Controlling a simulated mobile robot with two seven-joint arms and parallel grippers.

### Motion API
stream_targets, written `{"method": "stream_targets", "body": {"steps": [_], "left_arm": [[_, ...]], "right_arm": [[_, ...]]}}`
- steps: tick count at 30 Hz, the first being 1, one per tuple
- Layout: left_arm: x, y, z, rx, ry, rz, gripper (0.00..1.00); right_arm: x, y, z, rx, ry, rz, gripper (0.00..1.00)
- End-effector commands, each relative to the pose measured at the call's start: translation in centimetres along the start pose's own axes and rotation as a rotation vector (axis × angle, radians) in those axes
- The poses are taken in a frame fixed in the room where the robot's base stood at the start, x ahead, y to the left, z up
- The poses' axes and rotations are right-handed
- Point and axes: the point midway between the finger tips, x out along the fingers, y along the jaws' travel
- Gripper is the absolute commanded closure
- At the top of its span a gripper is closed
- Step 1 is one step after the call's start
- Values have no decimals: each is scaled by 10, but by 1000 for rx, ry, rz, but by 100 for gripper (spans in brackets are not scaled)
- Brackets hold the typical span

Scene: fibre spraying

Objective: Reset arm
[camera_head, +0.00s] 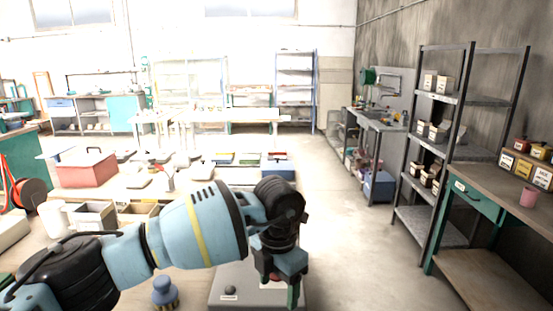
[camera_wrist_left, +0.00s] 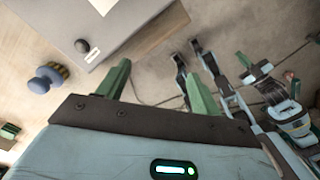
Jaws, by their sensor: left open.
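My left arm reaches in from the lower left of the head view. Its left gripper (camera_head: 279,284) points down beside the right side of a grey box on the table. In the left wrist view the left gripper (camera_wrist_left: 158,88) has its two green fingers well apart, with nothing between them. The grey box (camera_wrist_left: 140,30), with a dark knob and a white label, lies beyond the fingers. My right gripper cannot be made out in either view.
A blue-handled brush (camera_head: 164,291) stands left of the grey box. A red toolbox (camera_head: 85,170) and several bins sit farther back on the table. A wooden workbench (camera_head: 500,190) and metal shelves (camera_head: 470,100) stand at right. The floor (camera_head: 350,245) between is clear.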

Motion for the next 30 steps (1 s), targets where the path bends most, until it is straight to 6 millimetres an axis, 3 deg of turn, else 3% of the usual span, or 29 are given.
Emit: {"method": "stream_targets", "body": {"steps": [2, 6, 12, 18, 21, 26, 30], "left_arm": [[3, -4, 0, 4, -2, -17, 35], [29, -47, 5, 36, -54, -219, 35], [47, -112, 9, 46, -146, -535, 35], [43, -180, 12, -33, -285, -975, 35], [31, -201, 14, -122, -365, -1206, 35], [10, -206, 15, -331, -491, -1542, 35], [3, -185, 13, -579, -591, -1793, 35]], "right_arm": [[2, 1, -5, -1, 10, 1, 100], [0, 0, -3, 0, 6, 0, 100], [1, 1, -5, -1, 10, 1, 100], [1, 1, -7, -1, 14, 1, 100], [0, 0, -4, 0, 9, 1, 100], [0, 0, -3, 0, 7, 1, 100], [0, 0, -3, 0, 6, 1, 100]]}}
